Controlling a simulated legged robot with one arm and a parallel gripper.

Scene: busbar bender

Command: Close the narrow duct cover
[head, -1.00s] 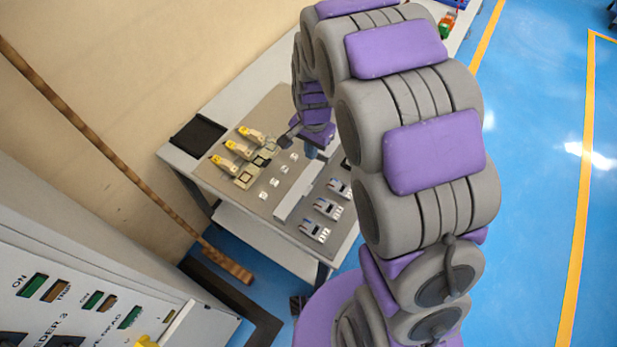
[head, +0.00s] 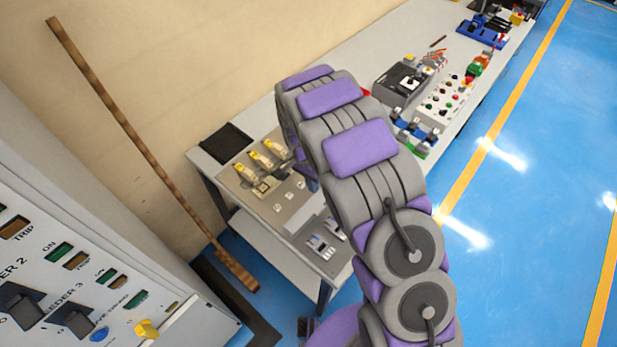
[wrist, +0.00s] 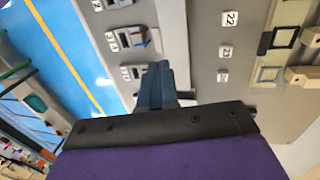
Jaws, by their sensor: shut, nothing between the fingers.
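A long, light grey duct strip (head: 303,215) runs across the grey board on the table, between the small white labels and the breakers. It also shows in the wrist view (wrist: 173,35), running up the picture just beyond my fingers. I cannot tell which part is the narrow cover or how far it stands open. My gripper (wrist: 157,75) has its dark blue fingers together and empty, over the board near the duct's end. I cannot tell whether the fingertips touch it. In the head view my arm hides the gripper and part of the duct.
Breakers (wrist: 130,40) line one side of the duct; numbered labels (wrist: 227,50) and yellow-topped parts (head: 261,160) lie on the other. A black tray (head: 226,143) sits at the table corner. A control cabinet (head: 75,270) stands at the lower left. Blue floor is clear at right.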

